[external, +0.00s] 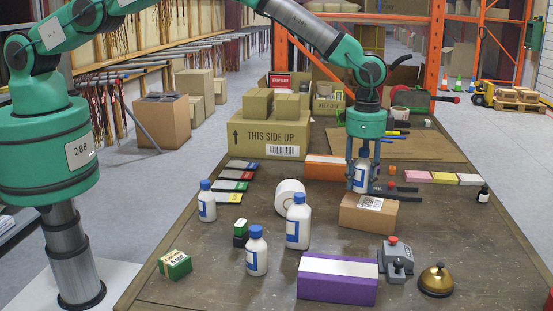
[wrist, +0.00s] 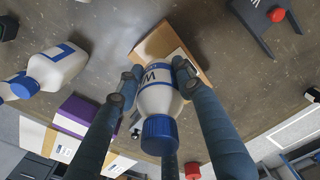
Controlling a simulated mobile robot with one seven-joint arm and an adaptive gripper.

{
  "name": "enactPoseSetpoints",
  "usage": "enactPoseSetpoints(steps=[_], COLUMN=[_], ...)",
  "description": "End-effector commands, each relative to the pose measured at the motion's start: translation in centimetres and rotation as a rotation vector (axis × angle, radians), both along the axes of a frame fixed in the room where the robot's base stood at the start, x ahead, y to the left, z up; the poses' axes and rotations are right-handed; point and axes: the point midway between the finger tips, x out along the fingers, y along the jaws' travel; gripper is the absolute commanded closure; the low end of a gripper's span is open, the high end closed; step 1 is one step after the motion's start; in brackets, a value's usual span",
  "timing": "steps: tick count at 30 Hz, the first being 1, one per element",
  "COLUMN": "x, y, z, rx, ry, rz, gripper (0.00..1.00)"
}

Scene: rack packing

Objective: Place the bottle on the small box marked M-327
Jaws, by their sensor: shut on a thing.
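My gripper (external: 362,172) is shut on a white bottle with a blue cap and blue label (external: 361,181). In the wrist view the bottle (wrist: 160,98) sits between my gripper's fingers (wrist: 155,84), with its cap toward the camera. The bottle looks upright in the external view. A small brown cardboard box with a white label (external: 368,212) is just below and in front of it; it also shows in the wrist view (wrist: 158,41) beyond the bottle's base. I cannot read the box's marking. I cannot tell whether the bottle touches the box.
Similar bottles stand to the left (external: 298,222), (external: 256,252), (external: 207,203). A purple box (external: 337,280), grey switch box (external: 397,262) and brass bell (external: 436,281) are at the front. An orange box (external: 322,168) lies behind. A large carton (external: 268,137) stands at back left.

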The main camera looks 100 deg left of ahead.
Motion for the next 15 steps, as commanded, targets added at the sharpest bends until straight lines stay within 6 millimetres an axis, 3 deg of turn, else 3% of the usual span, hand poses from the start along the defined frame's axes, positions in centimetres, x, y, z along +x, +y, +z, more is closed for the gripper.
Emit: enactPoseSetpoints(steps=[15], x=[0.0], y=[0.0], z=[-3.4], rx=[0.000], ry=[-0.001], rz=[0.000], gripper=[0.92])
